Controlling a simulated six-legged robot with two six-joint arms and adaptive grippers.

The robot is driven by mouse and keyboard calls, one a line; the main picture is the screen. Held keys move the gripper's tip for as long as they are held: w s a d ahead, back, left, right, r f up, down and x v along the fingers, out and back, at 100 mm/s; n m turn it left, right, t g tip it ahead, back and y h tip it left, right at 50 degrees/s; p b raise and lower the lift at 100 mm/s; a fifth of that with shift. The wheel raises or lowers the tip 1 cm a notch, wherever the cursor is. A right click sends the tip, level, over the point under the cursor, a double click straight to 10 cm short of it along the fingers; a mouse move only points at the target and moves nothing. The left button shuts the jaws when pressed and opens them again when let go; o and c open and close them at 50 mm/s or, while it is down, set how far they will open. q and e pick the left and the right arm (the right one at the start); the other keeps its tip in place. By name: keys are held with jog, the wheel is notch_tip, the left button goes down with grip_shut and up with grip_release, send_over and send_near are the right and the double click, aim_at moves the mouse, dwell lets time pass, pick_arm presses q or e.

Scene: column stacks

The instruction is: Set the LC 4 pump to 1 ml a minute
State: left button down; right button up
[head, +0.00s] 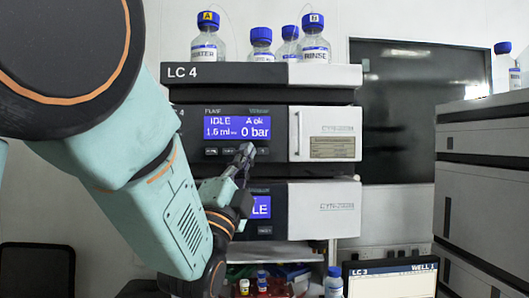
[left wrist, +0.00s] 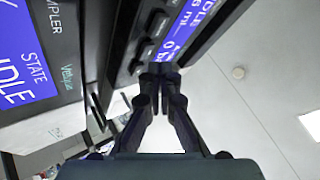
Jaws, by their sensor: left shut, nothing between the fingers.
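The LC 4 stack (head: 265,72) stands in front of me. Its pump (head: 275,120) has a blue screen (head: 237,127) that reads IDLE, A ok, about 1.6 ml and 0 bar; the small digits are hard to read. A row of small dark buttons (head: 212,151) sits under the screen. My left gripper (head: 246,150) is shut and empty, its fingertips at the right part of this row, hiding a button. In the left wrist view the shut fingertips (left wrist: 160,69) are close by the pump's buttons (left wrist: 149,47); I cannot tell whether they touch one. My right gripper is not in view.
Blue-capped bottles (head: 315,45) stand on top of the stack. The sampler (head: 325,208) is below the pump, its screen partly hidden by my left arm. An LC 3 monitor (head: 392,279) is at lower right, and another stack (head: 485,165) is at right.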

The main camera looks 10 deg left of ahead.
pick_arm(q)
jog(key=shift+w+a+f, duration=0.1)
jog(key=shift+w+a, duration=0.15)
jog(key=shift+w+b, duration=0.3)
jog(key=shift+b, duration=0.05)
jog(key=shift+s, duration=0.15)
jog(key=shift+w, duration=0.35)
dwell(0.7)
jog(key=shift+s+d+b, duration=0.25)
jog(key=shift+s+b, duration=0.1)
jog(key=shift+s, duration=0.5)
